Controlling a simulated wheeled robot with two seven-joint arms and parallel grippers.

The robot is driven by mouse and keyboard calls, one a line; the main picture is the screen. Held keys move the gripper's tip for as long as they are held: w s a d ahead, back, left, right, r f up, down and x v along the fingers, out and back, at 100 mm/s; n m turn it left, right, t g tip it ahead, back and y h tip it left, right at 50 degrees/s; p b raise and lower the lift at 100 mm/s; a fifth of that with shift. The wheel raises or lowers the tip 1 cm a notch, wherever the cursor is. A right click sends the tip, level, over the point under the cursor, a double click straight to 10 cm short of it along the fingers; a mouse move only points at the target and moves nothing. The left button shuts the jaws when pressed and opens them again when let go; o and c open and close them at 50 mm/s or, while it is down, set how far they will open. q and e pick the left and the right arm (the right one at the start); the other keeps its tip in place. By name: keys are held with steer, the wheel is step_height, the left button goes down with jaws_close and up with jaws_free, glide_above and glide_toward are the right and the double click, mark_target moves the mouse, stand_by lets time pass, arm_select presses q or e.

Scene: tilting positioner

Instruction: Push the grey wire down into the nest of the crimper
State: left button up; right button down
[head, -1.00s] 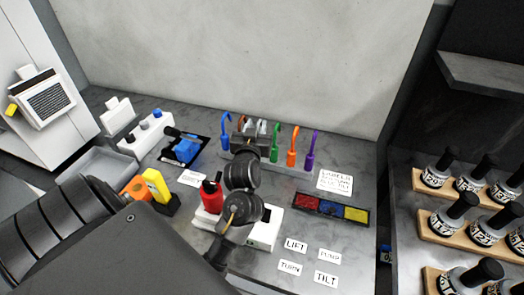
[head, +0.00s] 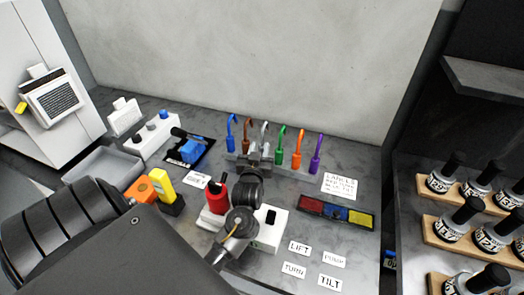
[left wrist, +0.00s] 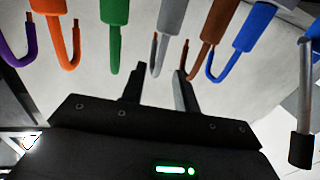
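The grey wire (head: 264,133) is a hook with a bare copper tip, standing in a rack between the brown and green wires. In the left wrist view the grey wire (left wrist: 172,18) hangs in from the top, its bend close to the fingertips. My left gripper (head: 260,158) is just in front of it. In the left wrist view its two fingers (left wrist: 158,72) are apart, with nothing clearly held between them. A blue device with a black lever on a black base (head: 191,150), apparently the crimper, stands left of the rack; its nest cannot be made out. My right gripper is not in view.
Blue (head: 231,132), brown (head: 247,133), green (head: 280,144), orange (head: 297,148) and purple (head: 316,153) wires stand close beside the grey one. A red bottle (head: 217,195), white box (head: 270,228) and colour tray (head: 336,212) are nearby. Bare table lies around the labels.

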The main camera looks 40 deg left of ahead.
mark_target(262, 138)
arm_select(q)
steer(key=shift+w+a+f, duration=0.1)
steer(key=shift+w, duration=0.1)
steer(key=p+x, duration=0.1)
steer(key=x, duration=0.4)
steer(key=shift+a+p, duration=0.1)
steer(key=shift+p, duration=0.2)
steer(key=shift+w+a, duration=0.15)
steer(key=shift+w, duration=0.2)
steer(key=shift+s, duration=0.1)
jaws_close()
